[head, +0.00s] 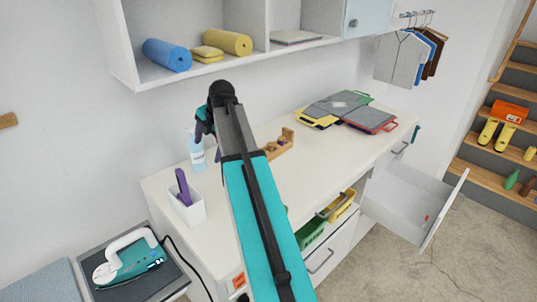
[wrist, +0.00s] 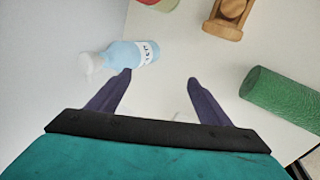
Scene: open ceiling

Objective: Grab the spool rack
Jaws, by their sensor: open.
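The spool rack (head: 281,146) is a small light-wood piece on the white counter, partly hidden behind my arm in the head view. In the wrist view a wooden piece with a round part, which looks like the rack (wrist: 227,18), is cut off by the top edge, right of my fingers. My gripper (wrist: 160,76) is open, with two purple fingers apart and nothing seen between them. In the head view my gripper (head: 207,130) is left of the rack and above the counter, partly hidden by my wrist.
A blue spray bottle (wrist: 130,54) is near the left finger; it also shows in the head view (head: 197,153). A green cylinder (wrist: 282,94) lies right of the fingers. A white cup (head: 188,208) stands at the counter's left. An open drawer (head: 412,196) juts out right.

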